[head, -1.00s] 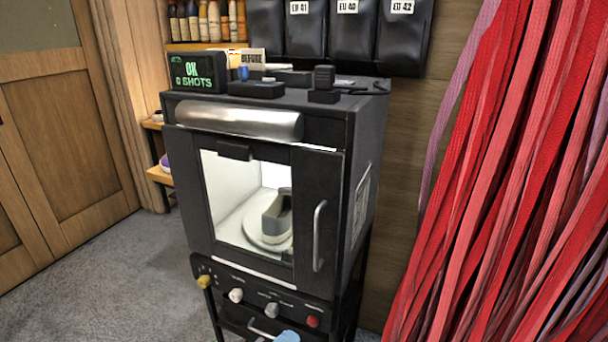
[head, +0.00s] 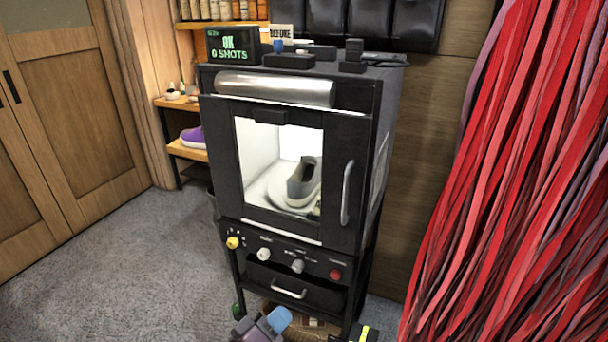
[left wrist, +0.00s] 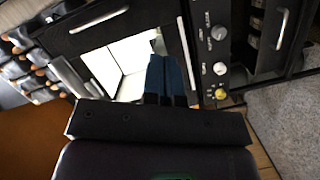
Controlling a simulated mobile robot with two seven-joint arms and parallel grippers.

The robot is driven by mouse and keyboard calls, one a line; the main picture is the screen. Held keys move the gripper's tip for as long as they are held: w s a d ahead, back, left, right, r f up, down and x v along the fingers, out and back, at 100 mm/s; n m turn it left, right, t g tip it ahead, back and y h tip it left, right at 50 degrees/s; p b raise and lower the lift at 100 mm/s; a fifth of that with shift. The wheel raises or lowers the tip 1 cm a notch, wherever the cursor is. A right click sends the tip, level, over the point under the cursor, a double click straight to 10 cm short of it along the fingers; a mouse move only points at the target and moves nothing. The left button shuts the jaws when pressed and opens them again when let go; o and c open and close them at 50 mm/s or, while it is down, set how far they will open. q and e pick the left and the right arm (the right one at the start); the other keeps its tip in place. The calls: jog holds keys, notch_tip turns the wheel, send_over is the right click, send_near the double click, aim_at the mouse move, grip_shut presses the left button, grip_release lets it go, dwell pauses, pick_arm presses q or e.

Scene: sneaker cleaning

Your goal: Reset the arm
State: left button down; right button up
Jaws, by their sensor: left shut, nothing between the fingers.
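My left gripper (head: 277,322) shows at the bottom edge of the head view, in front of the cabinet's lower part. In the left wrist view its blue fingers (left wrist: 168,75) are together with nothing between them. The black photo cabinet (head: 290,215) stands ahead with its windowed door closed. A grey shoe (head: 303,180) sits inside on a round white turntable (head: 285,199). The lit window also shows in the left wrist view (left wrist: 130,60). I cannot make out my right gripper.
Red laces (head: 530,180) hang at the right. A purple shoe (head: 193,137) is on a shelf at the left. Carpet (head: 140,255) at the left is clear. A black-and-yellow item (head: 362,334) is cut off below.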

pick_arm(q)
jog(key=s+a+f+m+g+y+p, duration=0.1)
jog(key=s+a+f+m+y, duration=0.2)
jog(key=s+a, duration=0.8)
jog(key=s+a+f+m+g+y+p, duration=0.1)
jog(key=s+a+f+m+y+p, duration=0.1)
jog(key=s+a+f+y, duration=0.4)
jog(key=s+a+m+y, duration=0.1)
jog(key=s+a, duration=0.4)
jog(key=shift+a+f+g, duration=0.3)
jog(key=shift+f+g, duration=0.1)
